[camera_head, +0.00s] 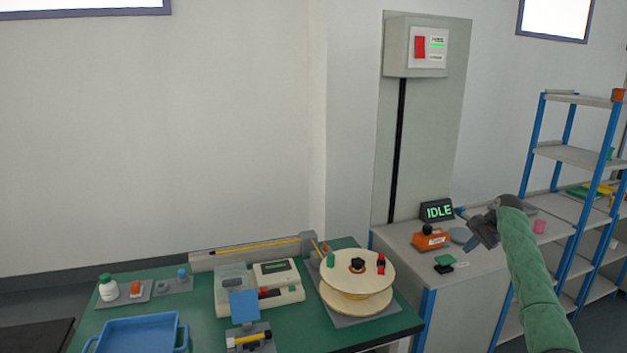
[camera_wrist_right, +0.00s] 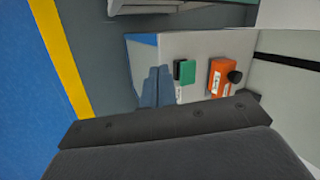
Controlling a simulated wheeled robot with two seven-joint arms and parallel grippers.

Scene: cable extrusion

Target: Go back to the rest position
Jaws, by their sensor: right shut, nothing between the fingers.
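My right gripper (camera_head: 466,226) hangs in the air at the right of the head view, in front of the grey cabinet. Its green-sleeved arm comes up from the lower right. Its fingers are shut with nothing between them. In the right wrist view, the blue-grey fingers (camera_wrist_right: 157,88) lie side by side over the cabinet top, beside the green button block (camera_wrist_right: 184,71). My left gripper is not in the head view.
A blue-framed shelf (camera_head: 573,159) stands at right. The green bench (camera_head: 200,311) holds a reel (camera_head: 340,267) and a blue tray (camera_head: 135,326).

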